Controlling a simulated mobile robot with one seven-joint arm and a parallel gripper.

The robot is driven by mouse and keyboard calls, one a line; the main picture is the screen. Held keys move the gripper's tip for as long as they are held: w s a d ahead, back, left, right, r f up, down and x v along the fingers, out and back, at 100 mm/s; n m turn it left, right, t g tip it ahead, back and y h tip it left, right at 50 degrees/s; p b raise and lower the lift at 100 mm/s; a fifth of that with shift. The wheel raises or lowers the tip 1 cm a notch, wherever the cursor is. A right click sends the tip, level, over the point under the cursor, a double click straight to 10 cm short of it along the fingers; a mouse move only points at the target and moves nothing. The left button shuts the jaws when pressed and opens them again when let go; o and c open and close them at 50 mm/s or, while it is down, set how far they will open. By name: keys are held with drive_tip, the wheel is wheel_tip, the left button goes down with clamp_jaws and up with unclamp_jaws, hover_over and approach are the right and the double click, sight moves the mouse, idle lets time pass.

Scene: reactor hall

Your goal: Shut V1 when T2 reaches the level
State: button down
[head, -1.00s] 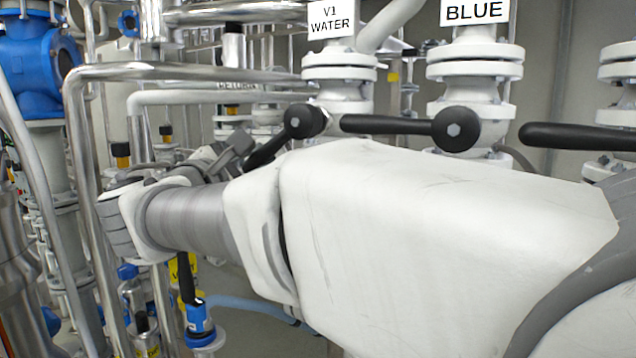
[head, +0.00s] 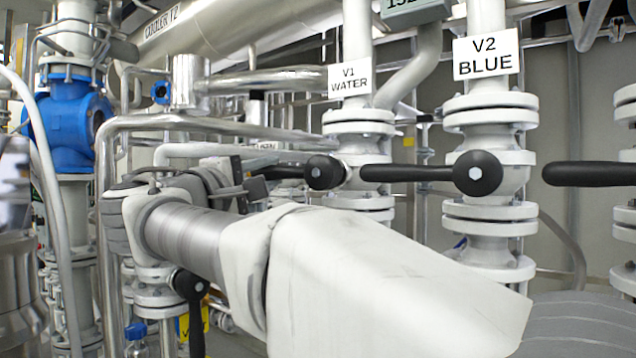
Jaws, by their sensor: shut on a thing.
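The V1 valve (head: 361,128) is a white flanged body under a "V1 WATER" sign (head: 349,79). Its black lever (head: 285,171) runs left from a round hub (head: 325,172), nearly level. My gripper (head: 248,182), dark grey, is shut on the lever's left part and hides its end. T2's level does not show. A large pale horizontal vessel (head: 235,38) at top left bears a "COOLER" label, the rest of which is hard to read. A grey-green display (head: 415,10) is cut off at the top edge, showing only part of its digits.
The V2 valve (head: 490,215), signed "V2 BLUE" (head: 486,55), stands close on the right, its black lever (head: 405,173) pointing left towards V1. Another black lever (head: 590,174) is at the right edge. Metal pipes (head: 200,122) run close behind my arm. A blue valve (head: 68,125) is at left.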

drive_tip(key=shift+r, duration=0.3)
drive_tip(key=c, duration=0.9)
unclamp_jaws()
drive_tip(key=shift+c, duration=0.2)
drive_tip(key=shift+o, duration=1.3)
drive_tip(key=shift+f, duration=0.15)
drive_tip(key=p+v, duration=0.1)
drive_tip(key=v, duration=1.6)
drive_tip(key=shift+f+p, duration=0.2)
drive_tip(key=shift+p, duration=0.2)
drive_tip(key=shift+s+a, duration=0.1)
drive_tip(key=shift+s, duration=0.05)
